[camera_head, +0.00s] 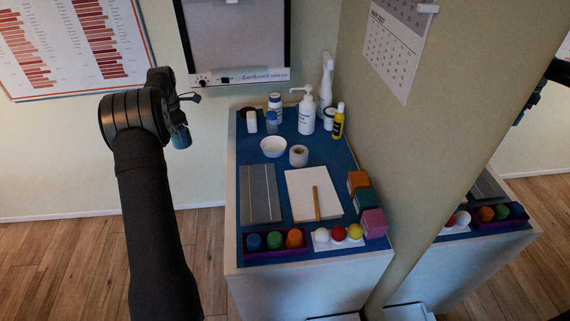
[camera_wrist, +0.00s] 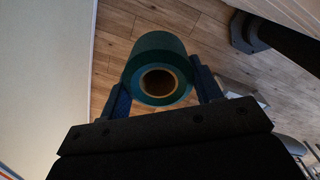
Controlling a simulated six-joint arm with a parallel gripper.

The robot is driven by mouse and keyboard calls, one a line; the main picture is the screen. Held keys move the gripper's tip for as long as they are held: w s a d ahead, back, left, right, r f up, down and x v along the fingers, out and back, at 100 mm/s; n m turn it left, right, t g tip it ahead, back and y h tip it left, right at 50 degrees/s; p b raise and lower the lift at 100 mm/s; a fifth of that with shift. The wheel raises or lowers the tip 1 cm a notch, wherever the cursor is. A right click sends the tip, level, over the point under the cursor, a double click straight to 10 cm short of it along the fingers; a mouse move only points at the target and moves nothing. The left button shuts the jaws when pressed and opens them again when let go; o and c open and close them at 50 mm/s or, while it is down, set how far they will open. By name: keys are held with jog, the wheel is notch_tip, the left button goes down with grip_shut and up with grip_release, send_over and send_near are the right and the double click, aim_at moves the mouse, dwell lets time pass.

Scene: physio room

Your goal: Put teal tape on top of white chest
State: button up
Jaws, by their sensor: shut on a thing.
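The teal tape (camera_head: 181,138) is a roll held in my gripper (camera_head: 180,118), in the air to the left of the white chest (camera_head: 310,284). In the wrist view the teal roll (camera_wrist: 156,50) sits between both fingers of my gripper (camera_wrist: 160,84), with its brown core facing the camera. The fingers are shut on its sides. The floor shows below and behind it. The chest has a blue top surface crowded with objects. The chest is not clearly visible in the wrist view.
On the chest top stand bottles (camera_head: 306,113), a white bowl (camera_head: 273,146), a pale tape roll (camera_head: 299,155), a grey mat (camera_head: 260,194), a paper with a pencil (camera_head: 304,190), coloured blocks (camera_head: 370,199) and a purple tray of balls (camera_head: 275,246). A mirror borders the right side. Bare blue patches are small.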

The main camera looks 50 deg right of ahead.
jog(key=s+d+r, duration=0.1)
jog(key=s+d, duration=1.9)
jog(key=d, duration=0.1)
jog(key=s+d+r, duration=0.1)
jog(key=s+d, duration=0.4)
jog(key=s, duration=0.6)
jog(key=s+d, duration=0.5)
jog(key=s, duration=0.6)
jog(key=shift+n, duration=0.3)
jog(key=w+f, duration=0.2)
jog(key=w, duration=0.1)
jog(key=w+d+f, duration=0.1)
jog(key=w+f, duration=0.1)
jog(key=w, duration=0.2)
jog(key=w+d+f, duration=0.1)
jog(key=w+f, duration=0.1)
jog(key=w, duration=0.2)
jog(key=shift+f, duration=2.3)
jog(key=o, duration=1)
jog(key=shift+f, duration=0.15)
